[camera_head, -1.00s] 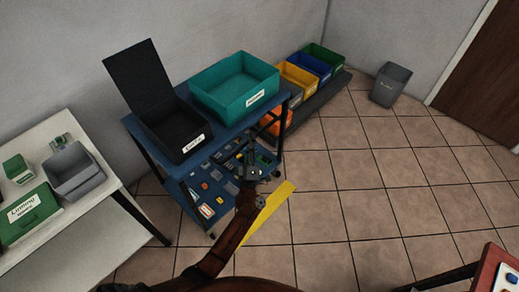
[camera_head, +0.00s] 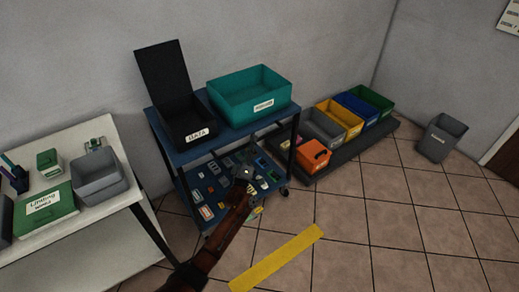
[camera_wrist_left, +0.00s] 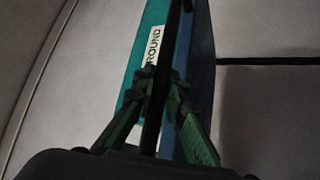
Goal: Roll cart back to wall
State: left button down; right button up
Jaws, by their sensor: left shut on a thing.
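The blue two-shelf cart (camera_head: 184,157) stands upright near the back wall, with black corner posts and small wheels. It carries a black open-lidded box (camera_head: 190,122) and a teal bin (camera_head: 250,97) on top, with many small parts on its lower shelf. My left gripper (camera_head: 246,173) is at the cart's front. In the left wrist view, its green-padded fingers (camera_wrist_left: 163,88) are shut around a dark cart post, with the teal bin behind. Whether the cart touches the wall is hidden. My right gripper is out of view.
A white table (camera_head: 118,205) with a green box and grey bin stands close left of the cart. A low dark platform (camera_head: 330,168) with coloured bins stands close right. A yellow floor strip (camera_head: 277,258) lies in front on clear tiles. A grey bin (camera_head: 441,138) stands farther right.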

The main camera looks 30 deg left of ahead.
pick_arm(q)
jog(key=shift+w+a, duration=0.1)
jog(key=shift+a, duration=0.15)
jog(key=shift+a+r, duration=0.15)
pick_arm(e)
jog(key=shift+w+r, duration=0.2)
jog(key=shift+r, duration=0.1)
pick_arm(q)
jog(key=c, duration=2.3)
grip_release()
jog(key=shift+a, duration=0.1)
jog(key=shift+o, duration=1.8)
jog(key=shift+d, duration=0.2)
jog(key=shift+f, duration=0.25)
